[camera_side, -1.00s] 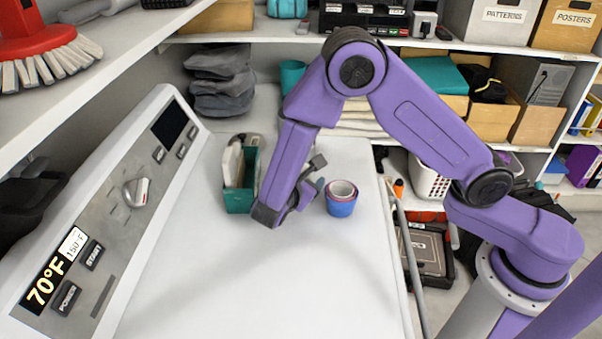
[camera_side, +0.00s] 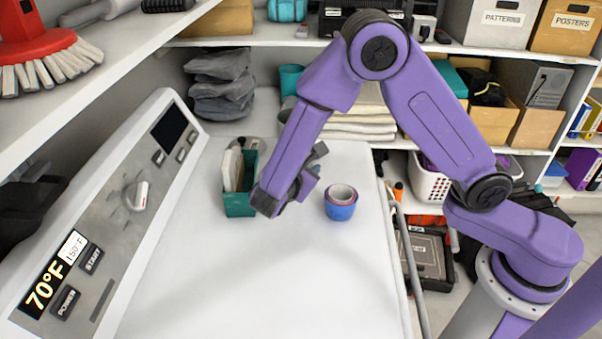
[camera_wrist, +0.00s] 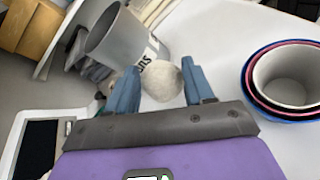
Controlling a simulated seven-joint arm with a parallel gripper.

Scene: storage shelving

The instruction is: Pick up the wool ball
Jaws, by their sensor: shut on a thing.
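The wool ball (camera_wrist: 162,80) is a pale, off-white round ball in the wrist view. It sits between the two blue fingers of my gripper (camera_wrist: 160,85), which are shut on it. In the side view my gripper (camera_side: 312,168) is over the white worktop, between the green box and the nested cups. The ball is hidden behind my arm there, so its height above the worktop is hard to tell.
Nested cups (camera_side: 341,203) stand just right of my gripper. A green box (camera_side: 239,203) is close on the left. A control panel (camera_side: 110,215) slopes along the left edge. The front of the white worktop (camera_side: 270,290) is clear. Shelves hang behind and at upper left.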

